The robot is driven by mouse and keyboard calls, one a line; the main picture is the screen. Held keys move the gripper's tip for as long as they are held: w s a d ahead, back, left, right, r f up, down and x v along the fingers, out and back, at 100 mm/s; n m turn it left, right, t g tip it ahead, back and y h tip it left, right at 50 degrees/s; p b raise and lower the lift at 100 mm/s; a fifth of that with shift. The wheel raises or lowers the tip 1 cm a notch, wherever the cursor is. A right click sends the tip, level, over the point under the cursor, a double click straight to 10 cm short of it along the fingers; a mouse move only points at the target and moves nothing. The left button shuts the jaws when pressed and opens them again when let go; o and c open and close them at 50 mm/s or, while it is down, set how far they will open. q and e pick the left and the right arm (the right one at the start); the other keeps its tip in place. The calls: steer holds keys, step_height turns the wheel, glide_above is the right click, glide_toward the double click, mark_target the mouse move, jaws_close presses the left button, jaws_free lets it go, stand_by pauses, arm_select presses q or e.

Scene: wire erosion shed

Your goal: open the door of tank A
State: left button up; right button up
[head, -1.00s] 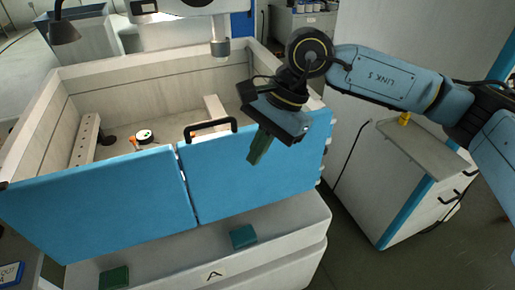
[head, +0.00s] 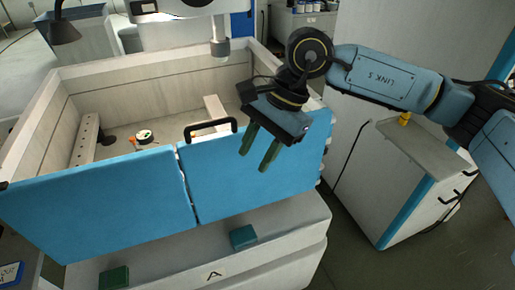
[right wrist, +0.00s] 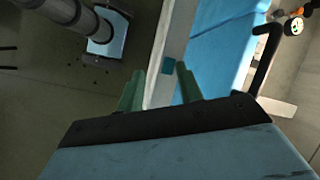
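Tank A is a pale box with a sign "A" (head: 214,275) on its base. Its front has two blue door panels, a left panel (head: 100,205) and a right panel (head: 245,185), with a narrow gap between them. A black handle (head: 211,130) sits at the top left of the right panel; it also shows in the right wrist view (right wrist: 268,52). My right gripper (head: 258,158) is open and empty, in front of the right panel, to the right of the handle and apart from it. Its green fingers (right wrist: 158,80) are spread. My left gripper is not in view.
Inside the tank are a slotted bar (head: 86,140) and a small round green-and-white item (head: 144,135). A teal block (head: 243,237) and a green block (head: 114,277) rest on the base ledge. A grey cabinet (head: 420,150) stands at the right.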

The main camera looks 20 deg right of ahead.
steer(key=b+v, duration=0.2)
steer(key=v, duration=1.1)
steer(key=shift+r, duration=0.2)
steer(key=shift+c, duration=0.5)
